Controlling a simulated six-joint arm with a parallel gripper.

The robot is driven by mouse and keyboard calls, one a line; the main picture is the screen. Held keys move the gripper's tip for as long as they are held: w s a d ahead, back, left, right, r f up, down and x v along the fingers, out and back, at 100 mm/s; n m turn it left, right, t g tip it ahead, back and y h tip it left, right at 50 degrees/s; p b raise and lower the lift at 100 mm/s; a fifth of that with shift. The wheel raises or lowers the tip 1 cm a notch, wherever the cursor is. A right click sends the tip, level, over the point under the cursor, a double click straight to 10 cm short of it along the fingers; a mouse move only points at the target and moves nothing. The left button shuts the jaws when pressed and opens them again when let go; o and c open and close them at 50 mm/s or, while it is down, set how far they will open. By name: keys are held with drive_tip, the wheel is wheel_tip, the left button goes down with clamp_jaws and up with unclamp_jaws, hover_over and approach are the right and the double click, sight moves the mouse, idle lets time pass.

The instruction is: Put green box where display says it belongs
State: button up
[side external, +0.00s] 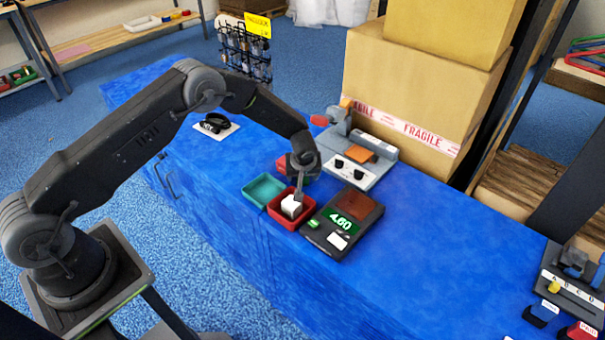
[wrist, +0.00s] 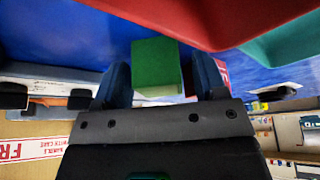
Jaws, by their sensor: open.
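In the wrist view, a green box (wrist: 155,62) with a pale lower face lies between the two fingers of my gripper (wrist: 162,72). In the side view, my gripper (side external: 299,188) points down over a red tray (side external: 279,216). A white-looking block (side external: 291,207) shows at its tip, over or in that tray. I cannot tell whether this is the green box. A dark device (side external: 329,252) beside the tray has a green display (side external: 344,219) reading 4.60.
A teal tray (side external: 256,194) adjoins the red tray on the left. A grey machine (side external: 352,178) and large cartons (side external: 408,92) stand behind. A lettered rack (side external: 571,290) is at far right. The blue table (side external: 440,250) is clear between the device and rack.

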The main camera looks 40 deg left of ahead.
drive_tip(key=v, duration=1.2)
drive_tip(key=shift+r, duration=0.2)
drive_tip(key=s+a+r+m+t+h, duration=0.1)
drive_tip(key=s+r+m, duration=0.1)
drive_tip(key=s+r, duration=0.6)
drive_tip(key=s+r+m, duration=0.2)
drive_tip(key=s+r, duration=0.3)
drive_tip(key=r, duration=0.8)
drive_tip(key=s+r+m+h, duration=0.1)
drive_tip(key=s+r+m, duration=0.1)
drive_tip(key=s, duration=0.8)
drive_tip(key=s+d+r+m+t+h, duration=0.1)
drive_tip(key=s+r+m, duration=0.1)
drive_tip(key=s, duration=0.8)
drive_tip(key=shift+r+m, duration=0.25)
drive_tip(key=shift+m, duration=0.25)
